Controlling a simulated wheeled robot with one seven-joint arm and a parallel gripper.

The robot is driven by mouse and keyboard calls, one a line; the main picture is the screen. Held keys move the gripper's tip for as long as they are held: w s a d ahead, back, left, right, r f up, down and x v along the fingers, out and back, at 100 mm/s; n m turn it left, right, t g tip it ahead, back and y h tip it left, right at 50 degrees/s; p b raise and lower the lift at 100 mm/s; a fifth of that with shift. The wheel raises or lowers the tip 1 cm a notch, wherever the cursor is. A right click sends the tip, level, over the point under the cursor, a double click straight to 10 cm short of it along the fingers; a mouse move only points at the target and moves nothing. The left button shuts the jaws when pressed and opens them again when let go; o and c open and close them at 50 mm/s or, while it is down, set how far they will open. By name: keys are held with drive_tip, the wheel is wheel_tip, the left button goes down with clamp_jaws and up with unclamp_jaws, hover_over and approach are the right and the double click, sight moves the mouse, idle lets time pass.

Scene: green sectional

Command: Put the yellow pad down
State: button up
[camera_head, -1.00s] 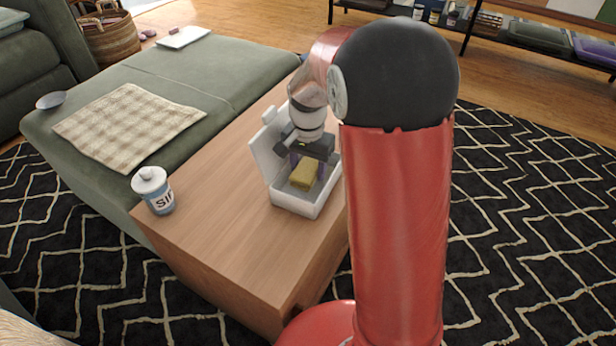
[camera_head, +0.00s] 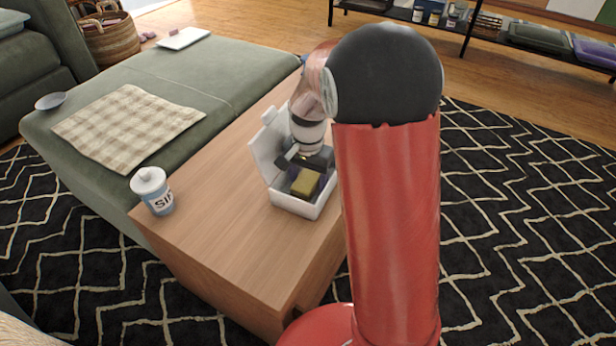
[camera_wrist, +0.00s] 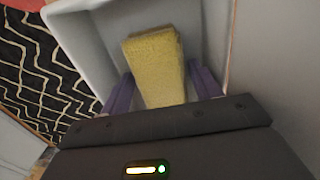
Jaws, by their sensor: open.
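The yellow pad (camera_head: 306,183) is inside the open white box (camera_head: 292,206), which stands on the wooden table. In the wrist view the yellow pad (camera_wrist: 155,66) lies between my two purple fingers, with a gap at each side of it. My gripper (camera_head: 306,176) reaches down into the box and is open around the pad's near end. The wrist view also shows my gripper (camera_wrist: 162,90) and the box's pale inner walls (camera_wrist: 85,40). Whether the pad rests fully on the box floor is partly hidden.
The box's lid (camera_head: 266,148) stands raised on the left. A lidded jar (camera_head: 153,190) is at the table's left edge. A green sofa section (camera_head: 215,75) with a checked cloth (camera_head: 127,126) adjoins the table. The table's front (camera_head: 225,235) is clear.

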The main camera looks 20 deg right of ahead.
sight(308, 177)
wheel_tip(308, 177, up, 12)
drive_tip(key=f+p, duration=0.1)
drive_tip(key=p, duration=0.1)
drive_tip(key=s+r+n+t, duration=0.2)
drive_tip(key=s+r+n, duration=0.2)
drive_tip(key=s, duration=0.7)
drive_tip(key=s+r+n+t, duration=0.3)
drive_tip(key=s+n, duration=0.1)
drive_tip(key=s, duration=0.7)
drive_tip(key=shift+s+r+t, duration=0.15)
drive_tip(key=shift+r+t, duration=0.15)
drive_tip(key=shift+r, duration=0.05)
drive_tip(key=shift+r+p, duration=0.7)
drive_tip(key=shift+r, duration=0.25)
